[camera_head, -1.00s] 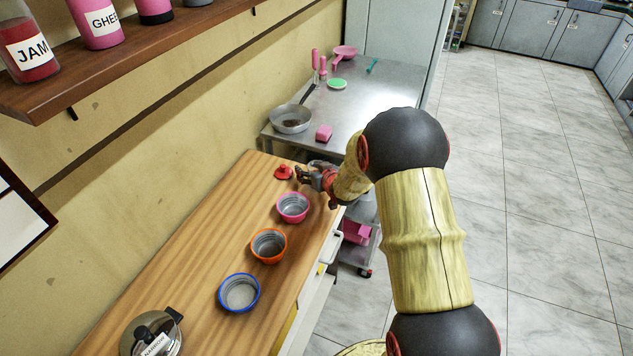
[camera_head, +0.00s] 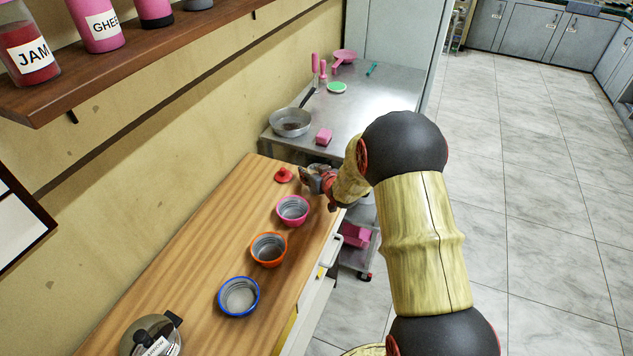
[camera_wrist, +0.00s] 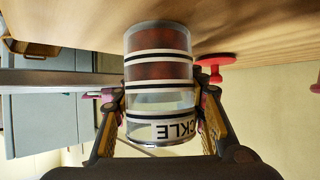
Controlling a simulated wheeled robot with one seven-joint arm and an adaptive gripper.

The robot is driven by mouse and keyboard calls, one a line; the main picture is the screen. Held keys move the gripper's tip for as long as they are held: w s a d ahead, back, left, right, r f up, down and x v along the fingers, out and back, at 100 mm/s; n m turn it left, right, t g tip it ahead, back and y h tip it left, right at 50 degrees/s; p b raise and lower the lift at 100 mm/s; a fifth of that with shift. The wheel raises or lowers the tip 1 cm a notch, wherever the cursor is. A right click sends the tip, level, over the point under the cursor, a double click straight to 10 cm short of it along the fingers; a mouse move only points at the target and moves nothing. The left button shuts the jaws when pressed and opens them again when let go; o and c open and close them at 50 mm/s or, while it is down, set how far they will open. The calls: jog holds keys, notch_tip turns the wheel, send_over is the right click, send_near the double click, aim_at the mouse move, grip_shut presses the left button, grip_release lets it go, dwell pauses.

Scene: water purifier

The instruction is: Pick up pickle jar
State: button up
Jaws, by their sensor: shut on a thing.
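The pickle jar (camera_wrist: 158,75) is a clear cylinder with dark red-brown contents, black and white bands and a label reading "CKLE", upside down in the wrist view. My gripper (camera_wrist: 162,100) is shut on the jar, with one finger on each side of it. In the head view my gripper (camera_head: 318,180) is at the far right corner of the wooden counter (camera_head: 200,250), and the jar is mostly hidden there. I cannot tell whether the jar's base touches the counter.
A red knobbed lid (camera_head: 284,174) lies left of my gripper. Pink (camera_head: 292,210), orange (camera_head: 268,249) and blue (camera_head: 239,296) rimmed bowls line the counter. Beyond it, a metal table (camera_head: 375,100) holds a pan (camera_head: 290,122) and a pink block (camera_head: 324,135).

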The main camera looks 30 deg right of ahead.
jog(key=c, duration=0.4)
jog(key=shift+r, duration=0.1)
jog(key=shift+c, duration=0.2)
